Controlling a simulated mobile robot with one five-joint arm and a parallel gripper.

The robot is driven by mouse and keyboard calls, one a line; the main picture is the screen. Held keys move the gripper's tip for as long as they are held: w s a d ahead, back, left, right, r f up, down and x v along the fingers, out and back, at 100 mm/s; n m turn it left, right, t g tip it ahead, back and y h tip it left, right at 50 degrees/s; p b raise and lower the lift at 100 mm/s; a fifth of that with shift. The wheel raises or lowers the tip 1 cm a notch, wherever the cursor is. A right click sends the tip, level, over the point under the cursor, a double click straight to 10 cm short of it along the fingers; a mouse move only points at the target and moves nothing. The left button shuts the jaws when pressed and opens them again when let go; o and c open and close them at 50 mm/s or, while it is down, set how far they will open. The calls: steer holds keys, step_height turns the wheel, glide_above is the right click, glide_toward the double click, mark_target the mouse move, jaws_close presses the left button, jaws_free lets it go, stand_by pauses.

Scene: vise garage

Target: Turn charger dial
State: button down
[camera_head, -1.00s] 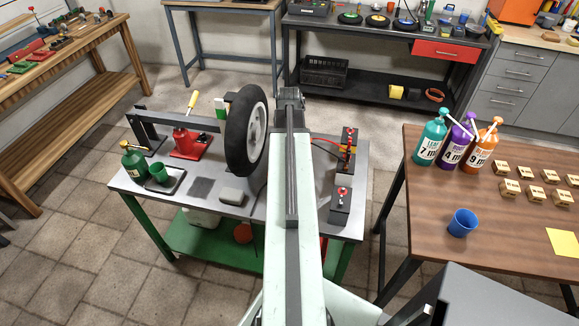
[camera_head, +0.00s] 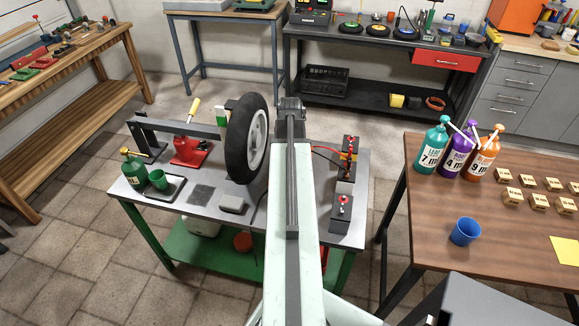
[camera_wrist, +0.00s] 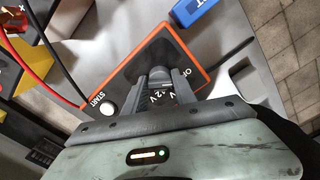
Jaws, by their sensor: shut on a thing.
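The charger (camera_wrist: 120,80) shows in the wrist view as a dark-faced box with an orange rim. OFF and 12V markings show on its face. My gripper (camera_wrist: 158,82) is shut on the charger's dial in the middle of that face, and its grey fingers hide most of the dial. The dial's exact pointing cannot be told. A white START button (camera_wrist: 107,108) sits to the left of the fingers. In the head view my arm reaches over the grey workbench (camera_head: 225,218) and hides the charger.
Red and black cables (camera_wrist: 30,75) run to the left of the charger. A blue object (camera_wrist: 195,10) lies beyond it. A wheel (camera_head: 247,138) stands on the bench left of my arm. A dark box with red parts (camera_head: 341,210) stands to the right. A blue cup (camera_head: 465,231) stands on the brown table.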

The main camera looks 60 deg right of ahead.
steer(key=m, duration=1)
steer(key=shift+m, duration=0.3)
stand_by(0.4)
steer(key=c, duration=1)
jaws_free()
steer(key=shift+c, duration=0.2)
steer(key=shift+r, duration=0.1)
step_height(320, 180, up, 8)
steer(key=p, duration=0.8)
steer(key=shift+f, duration=0.2)
